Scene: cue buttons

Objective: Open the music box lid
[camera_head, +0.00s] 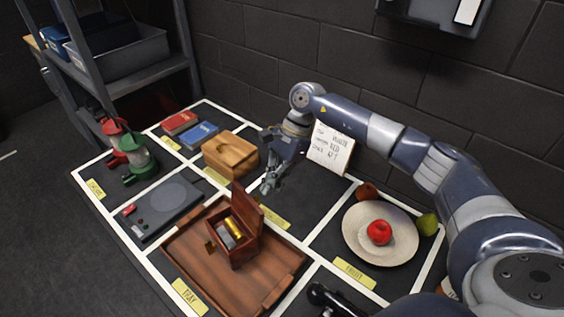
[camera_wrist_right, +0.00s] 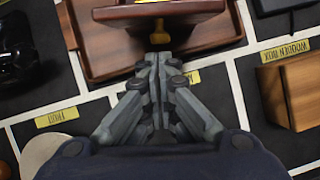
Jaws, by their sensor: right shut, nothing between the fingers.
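The music box (camera_head: 238,248) is a small dark red-brown wooden box on the brown tray (camera_head: 190,262). Its lid (camera_head: 247,209) stands up, tilted, on the side towards my right gripper, and a gold cylinder (camera_head: 234,228) shows inside. My right gripper (camera_head: 268,188) is shut and empty, just behind the raised lid. In the right wrist view, the fingertips (camera_wrist_right: 160,58) point at a small gold part (camera_wrist_right: 160,34) below the wooden edge of the music box (camera_wrist_right: 160,10). I cannot tell whether they touch it. My left gripper is not in view.
A wooden box (camera_head: 230,153) stands behind the tray. A grey device (camera_head: 163,208) lies to the left. A plate (camera_head: 352,228) with a red fruit (camera_head: 379,232) is to the right. A white note card (camera_head: 330,148) stands behind my right gripper. A black object (camera_head: 335,301) is at the front.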

